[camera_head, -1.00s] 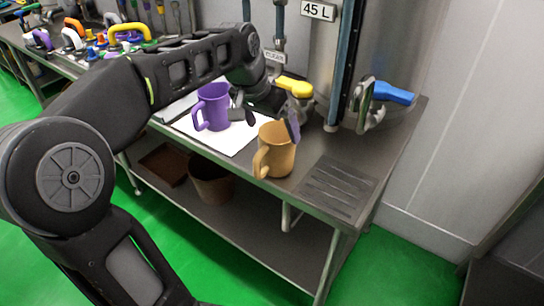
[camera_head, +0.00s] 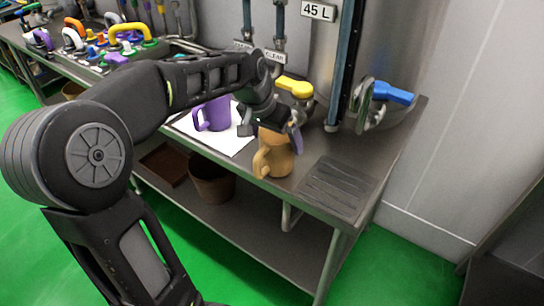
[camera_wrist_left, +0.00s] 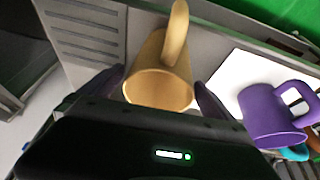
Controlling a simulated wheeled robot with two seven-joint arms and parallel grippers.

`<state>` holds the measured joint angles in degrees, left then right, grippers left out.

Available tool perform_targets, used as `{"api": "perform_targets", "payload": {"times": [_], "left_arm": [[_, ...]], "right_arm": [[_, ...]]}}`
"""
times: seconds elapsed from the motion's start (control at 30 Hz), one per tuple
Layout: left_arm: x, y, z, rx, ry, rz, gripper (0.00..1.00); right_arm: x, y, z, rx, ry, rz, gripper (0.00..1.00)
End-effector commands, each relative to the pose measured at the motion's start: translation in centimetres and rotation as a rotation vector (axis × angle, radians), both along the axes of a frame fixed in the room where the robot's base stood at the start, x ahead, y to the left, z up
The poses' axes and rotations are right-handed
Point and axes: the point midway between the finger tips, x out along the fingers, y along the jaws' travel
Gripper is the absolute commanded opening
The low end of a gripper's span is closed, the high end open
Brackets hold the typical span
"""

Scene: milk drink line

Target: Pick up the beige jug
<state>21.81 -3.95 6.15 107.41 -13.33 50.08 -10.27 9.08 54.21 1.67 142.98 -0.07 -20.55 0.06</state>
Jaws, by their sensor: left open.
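The beige jug (camera_head: 281,162) stands upright on the steel bench, its handle toward the front left in the head view. My left gripper (camera_head: 272,134) is open over the top of the jug and hides part of its rim. In the left wrist view the jug (camera_wrist_left: 160,82) shows its open mouth between my two purple-tipped fingers, one on each side. I cannot tell whether either finger touches it. My right gripper is not in view.
A purple jug (camera_head: 217,114) stands on a white mat (camera_head: 235,143) left of the beige jug. A yellow-handled tap (camera_head: 294,87) and a blue-handled valve (camera_head: 393,93) are behind. A ribbed drain area (camera_head: 338,188) lies clear to the right.

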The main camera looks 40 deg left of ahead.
Motion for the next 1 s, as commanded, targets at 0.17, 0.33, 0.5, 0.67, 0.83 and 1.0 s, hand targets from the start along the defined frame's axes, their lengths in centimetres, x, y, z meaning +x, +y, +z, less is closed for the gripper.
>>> {"api": "perform_targets", "payload": {"times": [0.17,0.33,0.5,0.67,0.83,1.0], "left_arm": [[0.0,0.0,0.03,0.0,0.0,0.0,1.0],[-0.01,0.0,0.04,0.0,0.0,0.0,0.93],[-0.01,0.0,0.04,0.0,0.0,0.0,0.79],[0.0,0.0,0.03,0.0,0.0,0.0,0.66],[0.0,0.0,0.03,0.0,0.0,0.0,0.52],[-0.01,0.0,0.03,0.0,0.0,0.0,0.38]], "right_arm": [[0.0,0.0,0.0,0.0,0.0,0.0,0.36],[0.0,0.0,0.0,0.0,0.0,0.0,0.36],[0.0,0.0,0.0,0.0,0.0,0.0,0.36],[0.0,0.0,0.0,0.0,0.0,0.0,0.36],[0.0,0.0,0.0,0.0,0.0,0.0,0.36],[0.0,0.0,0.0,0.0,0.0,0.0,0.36]]}}
